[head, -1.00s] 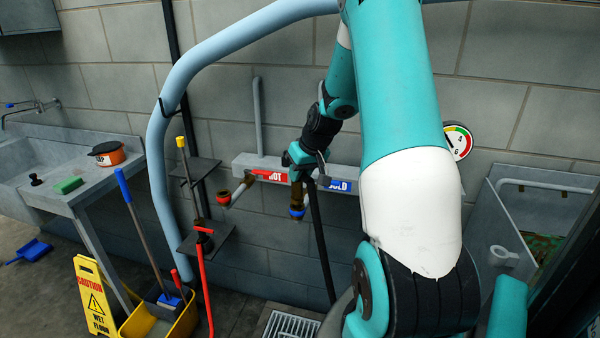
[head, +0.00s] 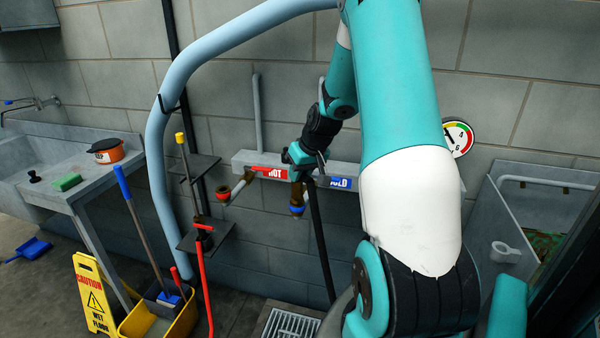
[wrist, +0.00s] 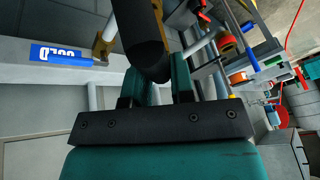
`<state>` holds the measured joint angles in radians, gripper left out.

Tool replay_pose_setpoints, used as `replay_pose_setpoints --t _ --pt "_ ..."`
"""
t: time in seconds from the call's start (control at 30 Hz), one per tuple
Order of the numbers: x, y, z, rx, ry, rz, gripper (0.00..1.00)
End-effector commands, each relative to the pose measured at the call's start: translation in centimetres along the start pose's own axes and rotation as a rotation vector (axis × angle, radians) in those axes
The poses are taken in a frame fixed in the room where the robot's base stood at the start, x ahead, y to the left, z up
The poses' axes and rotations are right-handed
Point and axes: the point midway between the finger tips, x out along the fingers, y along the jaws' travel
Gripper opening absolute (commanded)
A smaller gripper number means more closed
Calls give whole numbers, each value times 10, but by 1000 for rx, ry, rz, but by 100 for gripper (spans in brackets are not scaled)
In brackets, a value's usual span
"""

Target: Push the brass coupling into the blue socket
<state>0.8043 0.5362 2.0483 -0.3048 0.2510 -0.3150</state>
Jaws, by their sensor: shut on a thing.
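The blue socket (head: 297,209) is a brass fitting with a blue ring, hanging below the COLD end of the wall manifold. My gripper (head: 300,167) is in front of the manifold, just above the socket in the picture. In the wrist view my gripper (wrist: 158,78) is shut on a thick black hose end (wrist: 149,45) between its teal fingers. The black hose (head: 319,240) hangs down from the gripper in the head view. I cannot clearly make out the brass coupling; the hose end and gripper hide that area. I cannot tell whether it touches the socket.
The grey manifold (head: 243,160) carries a red HOT label (head: 270,173) and a blue COLD label (head: 339,183). A red-ringed socket (head: 223,192) hangs at its left.

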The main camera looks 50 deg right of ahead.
Motion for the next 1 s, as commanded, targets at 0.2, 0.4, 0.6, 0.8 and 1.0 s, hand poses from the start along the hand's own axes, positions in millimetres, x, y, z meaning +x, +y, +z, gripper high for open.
replay_pose_setpoints --t 0.2,0.4,0.6,0.8,1.0 --pt "-1 0 -1 0 2 0 0" --pt "0 0 -1 0 2 0 0" --pt "2 0 0 0 2 0 0" --pt "2 0 0 0 1 0 48" --pt "2 0 1 0 1 0 52"
